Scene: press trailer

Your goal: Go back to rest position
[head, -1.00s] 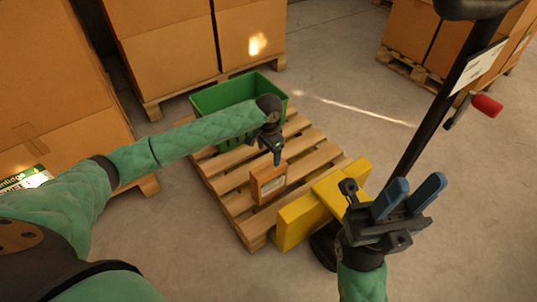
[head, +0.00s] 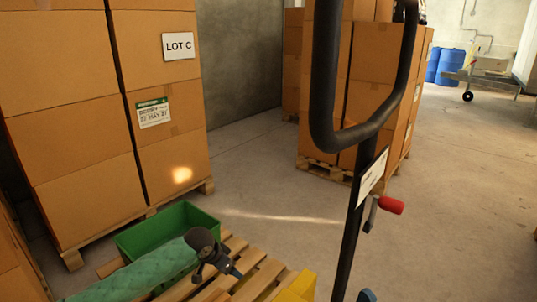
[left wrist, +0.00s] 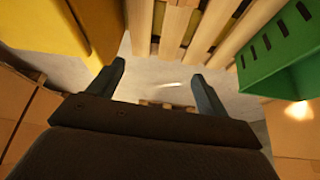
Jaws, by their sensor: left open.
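My left arm comes in low at the left of the head view, over the green crate (head: 172,218) and the wooden pallet (head: 262,282). My left gripper (head: 238,274) is small and dark there. In the left wrist view its two fingers (left wrist: 160,82) stand wide apart with nothing between them; bare floor shows beyond. The crate (left wrist: 290,50) and pallet slats (left wrist: 222,30) also show there. Of my right gripper only a blue tip (head: 367,296) shows at the bottom edge of the head view.
A yellow object (head: 297,288) lies at the pallet's right. A black handle (head: 345,140) with a red lever (head: 390,205) rises right of centre. Stacked cartons (head: 85,110) stand at the left, more cartons (head: 375,90) behind. Blue barrels (head: 447,65) stand far right. The floor at right is clear.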

